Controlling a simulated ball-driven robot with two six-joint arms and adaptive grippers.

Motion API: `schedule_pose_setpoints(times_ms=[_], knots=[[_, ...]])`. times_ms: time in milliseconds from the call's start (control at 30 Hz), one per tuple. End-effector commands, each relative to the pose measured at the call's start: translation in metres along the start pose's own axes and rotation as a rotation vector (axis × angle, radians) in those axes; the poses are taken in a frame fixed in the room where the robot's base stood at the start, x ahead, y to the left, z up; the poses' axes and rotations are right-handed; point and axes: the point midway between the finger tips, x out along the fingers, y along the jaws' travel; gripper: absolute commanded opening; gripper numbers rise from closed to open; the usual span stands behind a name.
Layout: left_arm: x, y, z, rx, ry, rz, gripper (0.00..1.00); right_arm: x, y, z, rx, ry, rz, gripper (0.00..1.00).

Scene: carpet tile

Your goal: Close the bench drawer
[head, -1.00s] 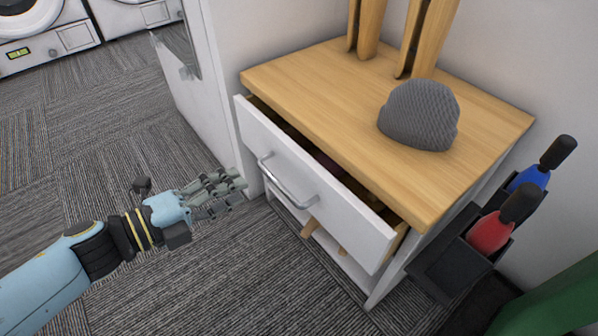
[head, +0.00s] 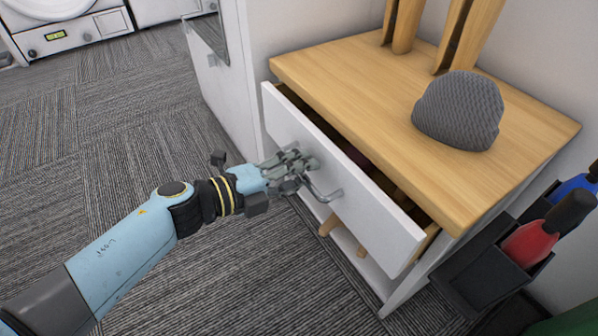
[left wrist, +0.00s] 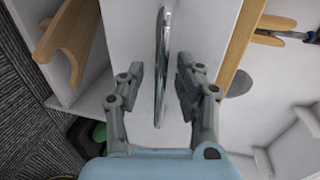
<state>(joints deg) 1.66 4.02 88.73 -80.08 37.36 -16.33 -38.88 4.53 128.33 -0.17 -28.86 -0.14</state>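The bench drawer (head: 352,192) has a white front and stands partly open, with a dark gap under the wooden bench top (head: 400,110). Its silver bar handle (head: 326,194) is on the front. My left gripper (head: 300,168) is at the handle's far end in the head view. In the left wrist view the handle (left wrist: 161,65) runs between the two spread fingers of my left gripper (left wrist: 157,82), with room on both sides. The fingers are open. My right gripper is not in view.
A grey knit hat (head: 459,110) and wooden pieces (head: 466,35) are on the bench top. A black holder (head: 485,262) with red- and blue-handled tools hangs at the bench's right side. A white cabinet (head: 222,85) stands left of the bench. The carpet in front is clear.

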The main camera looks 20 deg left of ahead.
Motion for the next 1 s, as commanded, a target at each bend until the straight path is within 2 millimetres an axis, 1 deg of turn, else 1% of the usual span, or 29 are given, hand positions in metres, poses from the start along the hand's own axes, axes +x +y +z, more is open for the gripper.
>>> schedule_pose_setpoints(times_ms=[167, 267, 433, 467, 900, 1000], knots=[[0.0001, -0.0005, 0.0001, 0.000, 0.000, 0.000, 0.34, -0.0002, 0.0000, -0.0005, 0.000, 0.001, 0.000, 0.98], [0.0000, -0.0005, 0.0001, 0.000, 0.000, 0.000, 0.24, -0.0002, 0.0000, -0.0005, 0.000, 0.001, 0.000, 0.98], [-0.0001, -0.0004, 0.0001, 0.000, 0.000, 0.000, 0.02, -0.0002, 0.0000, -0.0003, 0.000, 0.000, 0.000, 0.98], [-0.0001, -0.0004, 0.0001, 0.000, 0.000, 0.000, 0.00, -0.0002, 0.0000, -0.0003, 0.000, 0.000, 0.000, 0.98], [-0.0002, -0.0003, 0.0000, 0.000, 0.000, 0.000, 0.00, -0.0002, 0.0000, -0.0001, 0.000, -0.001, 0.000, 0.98], [0.0027, -0.0016, 0.0005, 0.001, -0.001, -0.001, 0.00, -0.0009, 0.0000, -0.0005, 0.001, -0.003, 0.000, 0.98]])
